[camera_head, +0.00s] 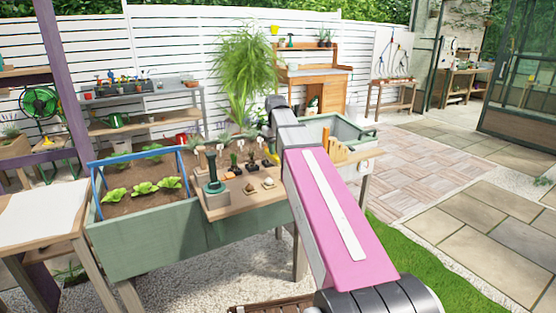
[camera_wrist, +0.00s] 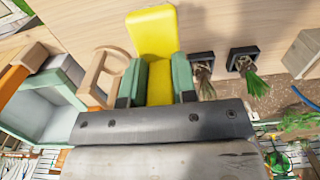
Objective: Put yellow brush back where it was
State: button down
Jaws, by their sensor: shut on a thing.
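The yellow brush (camera_wrist: 153,32) is gripped between the green-padded fingers of my gripper (camera_wrist: 158,82) in the wrist view. It shows as a plain yellow block, reaching past the fingertips over a pale wooden surface (camera_wrist: 225,22). I cannot tell whether it touches that surface. In the head view my arm covers most of the gripper, and only a small yellow bit (camera_head: 272,158) shows beside it, near the wooden board (camera_head: 228,207) on the green planter (camera_head: 150,243).
In the wrist view a wooden frame-like piece (camera_wrist: 105,76) stands close left of the brush, and small dark pots with plants (camera_wrist: 243,58) stand to its right. A pale green tray (camera_wrist: 35,112) is farther left. In the head view leafy plants (camera_head: 145,188) grow in the planter.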

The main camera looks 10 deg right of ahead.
jog(key=shift+w+d+f, duration=0.45)
jog(key=shift+d, duration=0.1)
jog(key=shift+f, duration=2)
jog(key=c, duration=1)
grip_release()
jog(key=shift+f, duration=0.15)
jog(key=shift+o, duration=0.5)
notch_tip(320, 180, up, 12)
jog(key=shift+r, duration=0.2)
